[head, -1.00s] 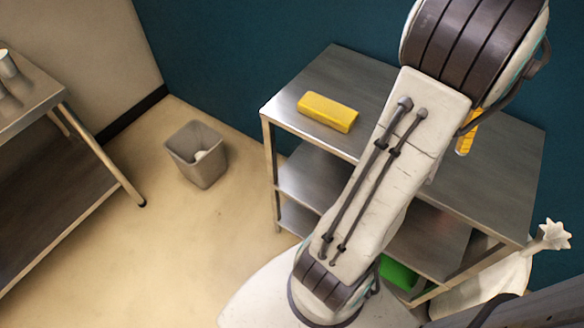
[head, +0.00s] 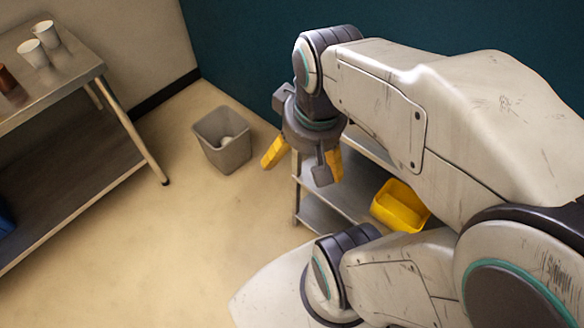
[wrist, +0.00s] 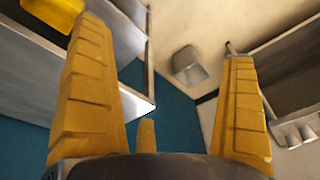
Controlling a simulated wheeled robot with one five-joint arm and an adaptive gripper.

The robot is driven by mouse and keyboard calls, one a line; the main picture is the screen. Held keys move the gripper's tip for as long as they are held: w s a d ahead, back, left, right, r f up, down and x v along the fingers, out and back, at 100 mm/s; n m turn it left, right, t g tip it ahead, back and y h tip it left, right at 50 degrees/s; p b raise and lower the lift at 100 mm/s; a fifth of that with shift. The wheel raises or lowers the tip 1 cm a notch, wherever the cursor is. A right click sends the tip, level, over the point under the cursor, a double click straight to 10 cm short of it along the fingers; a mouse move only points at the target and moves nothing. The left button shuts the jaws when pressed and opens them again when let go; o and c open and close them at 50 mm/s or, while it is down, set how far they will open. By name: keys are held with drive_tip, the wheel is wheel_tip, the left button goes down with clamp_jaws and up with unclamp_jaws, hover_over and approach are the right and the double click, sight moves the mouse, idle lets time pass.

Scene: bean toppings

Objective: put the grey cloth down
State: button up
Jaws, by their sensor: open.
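I see no grey cloth in either view now. My gripper (head: 303,160) is open, with its yellow fingers spread and nothing between them. In the head view it hangs by the left end of the metal shelf unit, to the right of the grey bin. The wrist view also shows my open gripper (wrist: 168,45), with the floor and shelf edge beyond it. My arm hides most of the shelf unit's top.
The grey bin (head: 234,155) stands on the floor with a small whitish lump inside. A yellow tray (head: 397,210) sits on the metal shelf unit (head: 318,212). A steel table (head: 75,82) at left holds white cups (head: 46,34) and a brown cup (head: 6,80). Floor between is clear.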

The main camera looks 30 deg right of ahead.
drive_tip(key=shift+n, duration=0.9)
drive_tip(key=shift+s+a+f, duration=0.2)
drive_tip(key=shift+s+a, duration=0.15)
drive_tip(key=shift+a, duration=0.25)
drive_tip(key=shift+s+a+f, duration=0.15)
drive_tip(key=shift+s+a, duration=0.15)
drive_tip(key=shift+a, duration=0.35)
drive_tip(key=shift+s+a+f, duration=0.2)
drive_tip(key=shift+s+a, duration=0.15)
drive_tip(key=shift+a, duration=0.25)
drive_tip(key=shift+r, duration=0.1)
drive_tip(key=w+p+v, duration=0.2)
drive_tip(key=p+v, duration=0.6)
drive_tip(key=shift+s+d+r+t, duration=0.2)
drive_tip(key=shift+d+r+t, duration=0.05)
drive_tip(key=shift+r+t, duration=0.15)
